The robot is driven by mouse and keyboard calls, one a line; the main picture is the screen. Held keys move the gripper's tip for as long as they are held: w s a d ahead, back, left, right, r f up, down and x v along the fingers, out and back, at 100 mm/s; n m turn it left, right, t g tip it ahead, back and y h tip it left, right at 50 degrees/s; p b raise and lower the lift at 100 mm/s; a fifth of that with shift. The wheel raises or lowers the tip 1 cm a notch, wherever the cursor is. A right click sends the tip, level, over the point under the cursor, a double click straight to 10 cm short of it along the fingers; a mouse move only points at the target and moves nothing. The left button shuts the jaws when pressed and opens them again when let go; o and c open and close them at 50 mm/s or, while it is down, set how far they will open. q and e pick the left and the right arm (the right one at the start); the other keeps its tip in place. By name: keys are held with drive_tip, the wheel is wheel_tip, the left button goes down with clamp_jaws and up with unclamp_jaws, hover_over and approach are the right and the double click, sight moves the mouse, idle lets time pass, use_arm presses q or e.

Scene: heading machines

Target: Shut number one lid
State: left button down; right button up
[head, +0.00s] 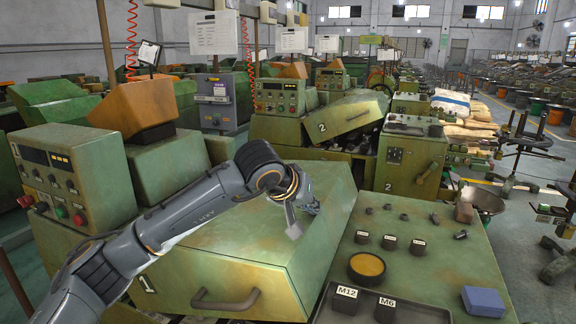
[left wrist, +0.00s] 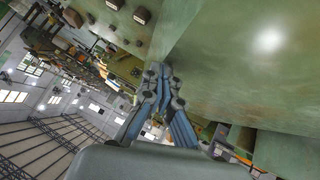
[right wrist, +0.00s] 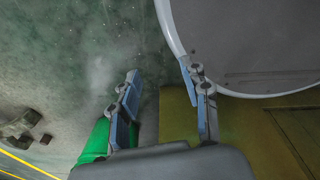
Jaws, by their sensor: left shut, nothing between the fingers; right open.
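The number one lid (head: 245,240) is a large worn green cover with a "1" on its front face and a dark bar handle (head: 225,300) low on that face. A dark gap shows under its front edge; how far it stands open is hard to tell. My left arm reaches across the lid, and my left gripper (head: 303,207) is at its right part, shut and empty. In the left wrist view the closed fingers (left wrist: 163,100) are close to a green surface; contact is unclear. My right gripper (right wrist: 164,98) is open and empty, seen only in the right wrist view.
Right of the lid is a green worktop (head: 425,245) with a blue box (head: 483,301), a yellow-topped round tin (head: 367,266) and a dark labelled tray (head: 410,315). A control box (head: 75,175) stands left. Behind, a number two lid (head: 335,118) is tilted open. A grey rim (right wrist: 185,45) is near my right gripper.

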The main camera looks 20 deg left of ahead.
sight(317, 236)
use_arm(q)
drive_tip(key=f+b, duration=0.2)
drive_tip(key=f, duration=0.1)
drive_tip(key=d+f+b, duration=0.1)
drive_tip(key=f+b, duration=0.1)
drive_tip(key=f, duration=0.2)
drive_tip(key=shift+d+f, duration=0.15)
drive_tip(key=shift+d, duration=0.05)
drive_tip(key=shift+d+f+b, duration=0.2)
drive_tip(key=shift+f+b, duration=0.35)
drive_tip(key=shift+f, duration=0.05)
drive_tip(key=shift+d+f+b, duration=0.15)
drive_tip(key=shift+f+b, duration=0.35)
drive_tip(key=shift+f, duration=0.4)
use_arm(e)
wheel_tip(317, 236, down, 8)
drive_tip(key=a, duration=0.2)
use_arm(q)
drive_tip(key=shift+r, duration=0.1)
use_arm(e)
drive_tip(key=shift+d+r, duration=0.1)
drive_tip(key=shift+d, duration=0.1)
